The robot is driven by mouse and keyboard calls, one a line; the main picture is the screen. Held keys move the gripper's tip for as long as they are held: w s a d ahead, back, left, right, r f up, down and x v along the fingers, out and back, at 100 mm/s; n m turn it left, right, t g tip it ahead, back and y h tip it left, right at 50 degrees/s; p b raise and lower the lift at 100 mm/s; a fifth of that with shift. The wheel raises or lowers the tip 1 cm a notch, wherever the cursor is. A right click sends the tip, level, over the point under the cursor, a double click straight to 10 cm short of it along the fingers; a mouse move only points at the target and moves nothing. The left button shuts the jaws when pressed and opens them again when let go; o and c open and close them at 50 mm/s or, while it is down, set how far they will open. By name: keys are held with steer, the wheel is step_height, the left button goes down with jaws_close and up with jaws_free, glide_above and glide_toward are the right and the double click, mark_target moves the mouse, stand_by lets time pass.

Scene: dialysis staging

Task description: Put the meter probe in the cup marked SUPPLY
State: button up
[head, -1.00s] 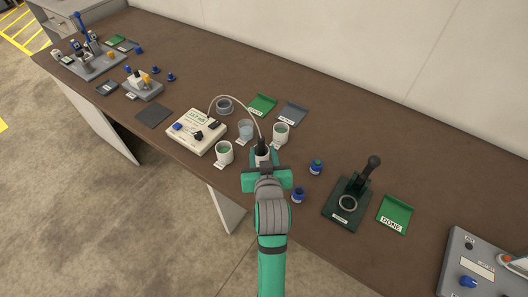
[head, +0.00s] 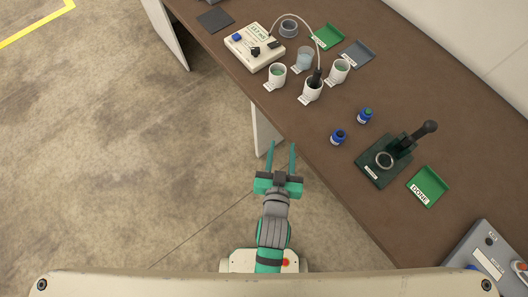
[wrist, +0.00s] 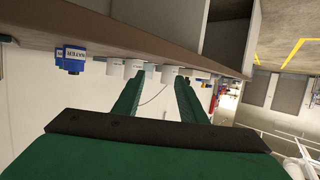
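The black meter probe (head: 317,77) stands in the nearest white cup (head: 313,93), leaning slightly, with its pale cable looping back to the meter (head: 254,46). Other white cups stand to its left (head: 277,77) and right (head: 340,71). A clear, bluish cup (head: 304,60) is behind. Tags at the cups are too small to read, so I cannot tell which is SUPPLY. My gripper (head: 283,147) is open and empty, in front of the table edge and apart from the probe and cups. The wrist view shows its two fingers (wrist: 160,100) spread with nothing between them.
Two blue bottles (head: 338,137) (head: 364,116) stand right of the cups. A dark green lever press (head: 383,161) and a green DONE tray (head: 428,187) are farther right. Green (head: 327,37) and grey (head: 356,54) trays and a grey ring-shaped holder (head: 289,28) lie behind.

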steer(key=s+a+r+y, duration=0.1)
steer(key=s+a, duration=0.1)
steer(key=s, duration=0.7)
steer(key=s+a+r+n+t+y, duration=0.1)
steer(key=s+a, duration=0.2)
steer(key=s, duration=0.6)
steer(key=shift+s+a+n, duration=0.2)
steer(key=shift+s+n, duration=0.1)
steer(key=shift+s, duration=0.05)
